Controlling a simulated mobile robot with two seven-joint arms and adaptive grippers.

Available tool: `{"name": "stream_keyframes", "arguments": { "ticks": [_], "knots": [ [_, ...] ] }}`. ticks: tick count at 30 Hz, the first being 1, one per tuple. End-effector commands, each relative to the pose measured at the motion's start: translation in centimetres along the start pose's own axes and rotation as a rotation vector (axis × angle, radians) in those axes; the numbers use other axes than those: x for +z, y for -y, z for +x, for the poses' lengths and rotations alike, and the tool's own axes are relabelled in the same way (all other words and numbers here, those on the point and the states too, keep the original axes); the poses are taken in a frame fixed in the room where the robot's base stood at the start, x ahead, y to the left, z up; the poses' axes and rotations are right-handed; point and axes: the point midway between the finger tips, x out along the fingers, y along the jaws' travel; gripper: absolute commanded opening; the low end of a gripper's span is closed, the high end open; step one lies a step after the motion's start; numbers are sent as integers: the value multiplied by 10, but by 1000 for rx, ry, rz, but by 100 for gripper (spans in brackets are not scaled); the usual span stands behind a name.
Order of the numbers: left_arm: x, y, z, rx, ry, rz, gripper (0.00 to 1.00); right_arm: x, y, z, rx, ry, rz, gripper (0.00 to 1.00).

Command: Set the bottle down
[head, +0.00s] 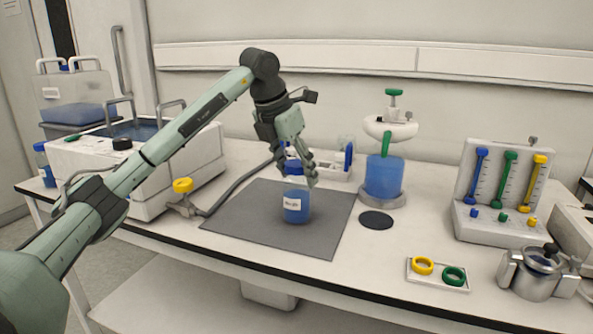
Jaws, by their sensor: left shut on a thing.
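A small bottle of blue liquid with a white label (296,207) is upright over the dark grey mat (240,225) in the middle of the bench. My left gripper (301,180) reaches down from above and is shut on the bottle's top. My right gripper is not in view.
A glass reactor with blue liquid (383,178) stands right of the mat, beside a black disc (376,220). A white bath (150,165) with a yellow-handled valve (183,186) is left. Flowmeters (500,190), rings (438,273) and a metal vessel (540,272) are right. The mat's front is clear.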

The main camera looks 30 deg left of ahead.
Motion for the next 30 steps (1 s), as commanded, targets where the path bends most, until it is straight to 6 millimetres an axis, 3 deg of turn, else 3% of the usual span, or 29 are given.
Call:
{"name": "stream_keyframes", "arguments": {
  "ticks": [7, 8, 12, 23, 30],
  "knots": [
    [-1, 0, 2, 0, 2, 0, 0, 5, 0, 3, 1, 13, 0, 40],
    [-1, 0, 3, 0, 0, 0, 58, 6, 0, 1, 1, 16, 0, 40],
    [-1, 0, 2, 0, 0, 0, 75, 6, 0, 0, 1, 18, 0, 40],
    [1, 0, -1, 0, 1, 0, 76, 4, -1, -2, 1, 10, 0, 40],
    [2, -1, -39, 1, 5, 0, 76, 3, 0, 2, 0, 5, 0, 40]
  ]
}}
